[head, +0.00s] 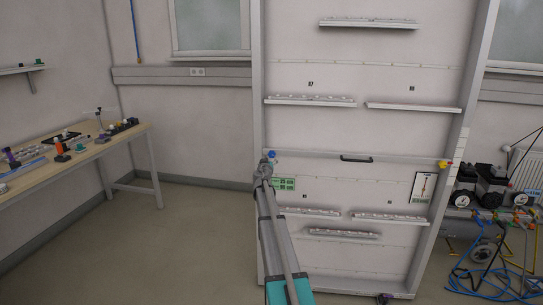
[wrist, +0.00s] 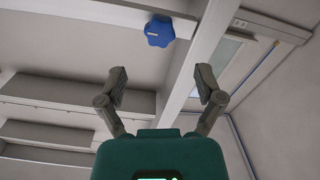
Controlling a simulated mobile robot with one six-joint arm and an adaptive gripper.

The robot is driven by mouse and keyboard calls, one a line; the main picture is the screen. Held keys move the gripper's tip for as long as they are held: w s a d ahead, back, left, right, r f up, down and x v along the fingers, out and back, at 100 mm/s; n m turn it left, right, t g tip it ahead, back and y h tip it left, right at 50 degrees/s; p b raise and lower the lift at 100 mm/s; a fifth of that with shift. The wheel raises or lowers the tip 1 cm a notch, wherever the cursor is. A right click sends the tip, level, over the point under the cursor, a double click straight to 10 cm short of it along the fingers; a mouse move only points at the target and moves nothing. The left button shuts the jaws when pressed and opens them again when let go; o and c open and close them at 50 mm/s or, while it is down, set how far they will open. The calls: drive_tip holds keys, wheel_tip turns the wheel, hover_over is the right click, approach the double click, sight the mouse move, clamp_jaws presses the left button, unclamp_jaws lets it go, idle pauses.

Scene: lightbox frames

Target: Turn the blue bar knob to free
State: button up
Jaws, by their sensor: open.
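The blue bar knob (head: 271,153) sits at the left end of the horizontal bar across the white panel. In the wrist view the knob (wrist: 159,32) looks lobed, with a small pale mark on its face. My gripper (wrist: 161,78) is open and empty, its two fingers spread apart. The knob lies beyond the fingertips, roughly centred between them and not touched in that view. In the head view my gripper (head: 265,166) is close to the knob, just below and left of it; its fingers are too small to make out.
The bar carries a black handle (head: 356,158) and, at its right end, a yellow knob (head: 444,165). A green label (head: 284,184) is below the blue knob. White shelves (head: 310,100) are above and below the bar. A wooden table (head: 75,158) stands left, with free floor between.

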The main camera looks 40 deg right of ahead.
sight(271, 155)
drive_tip(key=x, duration=0.8)
drive_tip(key=c, duration=1.1)
drive_tip(key=shift+c, duration=0.2)
